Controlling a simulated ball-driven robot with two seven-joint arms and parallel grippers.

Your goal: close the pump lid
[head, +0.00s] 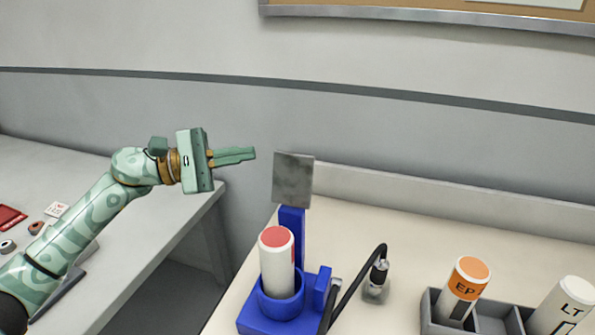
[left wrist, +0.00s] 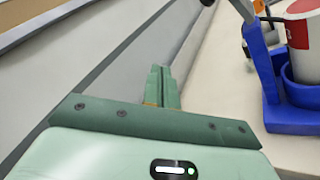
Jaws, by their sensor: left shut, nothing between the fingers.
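The pump (head: 268,317) is a blue holder with a post at its back. Its lid, a flat grey plate (head: 293,180), stands upright at the top of the post, so it is open. A white cylinder with a red top (head: 277,262) stands upright in the blue cup. My left gripper (head: 254,153) is shut and empty, left of the lid and apart from it, at about the height of its upper edge in the head view. In the left wrist view the gripper (left wrist: 161,80) points past the blue holder (left wrist: 290,118) at right. My right gripper is not in view.
A black hose with a metal fitting (head: 376,279) stands right of the pump. A grey rack (head: 431,312) holds an orange-topped EP cylinder (head: 464,290) and a white LT cylinder (head: 562,308). A gap separates this table from the left table (head: 190,215). The wall is behind.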

